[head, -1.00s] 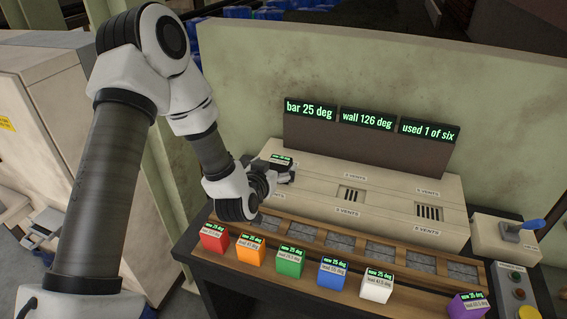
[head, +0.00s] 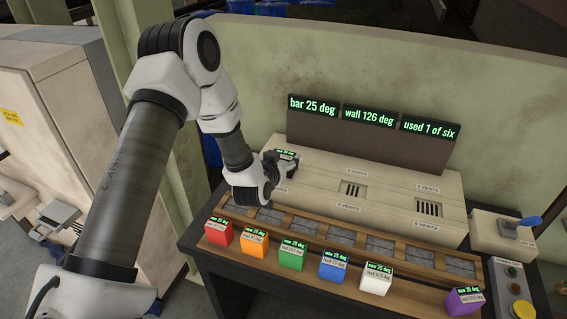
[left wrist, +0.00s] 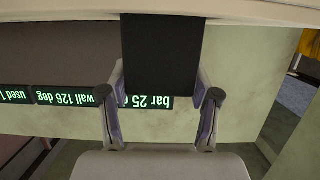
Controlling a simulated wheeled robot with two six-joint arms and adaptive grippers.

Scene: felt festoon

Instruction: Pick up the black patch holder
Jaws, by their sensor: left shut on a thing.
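The black patch holder (left wrist: 162,55) is a dark block between my left gripper's (left wrist: 160,100) two fingers in the left wrist view, filling the gap between them. In the head view my left gripper (head: 284,165) is at the left end of the long cream vent box (head: 400,178). The holder (head: 286,154) shows there only as a small dark piece with a green readout, mostly hidden by the gripper. The left gripper is shut on it. I cannot tell whether it touches the box. My right gripper is not in view.
A wooden rack (head: 335,243) with grey squares runs in front of the vent box. Red (head: 218,235), orange (head: 254,246), green (head: 291,260), blue (head: 333,269), white (head: 376,284) and purple (head: 463,305) blocks stand along the front. A blue-handled lever box (head: 505,235) is at right.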

